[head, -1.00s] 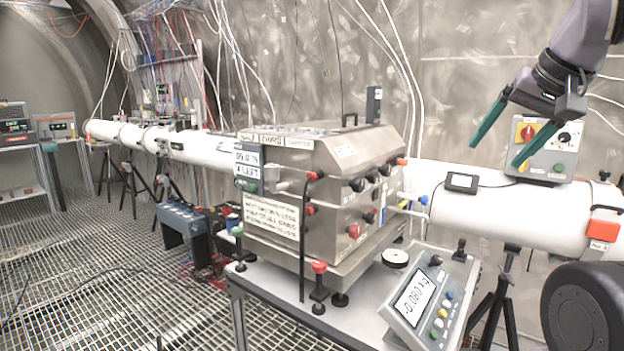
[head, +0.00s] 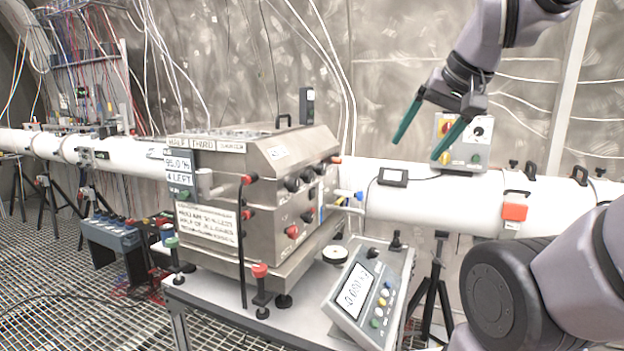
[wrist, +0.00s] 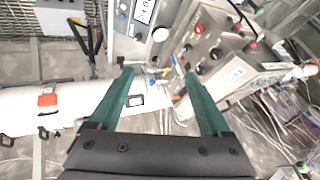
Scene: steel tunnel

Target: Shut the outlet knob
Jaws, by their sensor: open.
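The steel box (head: 290,153) stands on a table and has several knobs on its right face. They include black knobs (head: 292,184) in a row and a red knob (head: 292,231) lower down. A small blue fitting (head: 359,196) sits where the box meets the white pipe. The labels are too small to tell which is the outlet knob. My gripper (head: 416,150) is open and empty, with green fingers, up and to the right of the box and apart from it. In the wrist view, the knobbed face (wrist: 205,45) is ahead, beyond the open fingers (wrist: 160,72).
A white pipe (head: 440,205) runs behind and right of the box. A control box (head: 468,140) with a red-yellow switch sits on it, behind my gripper.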

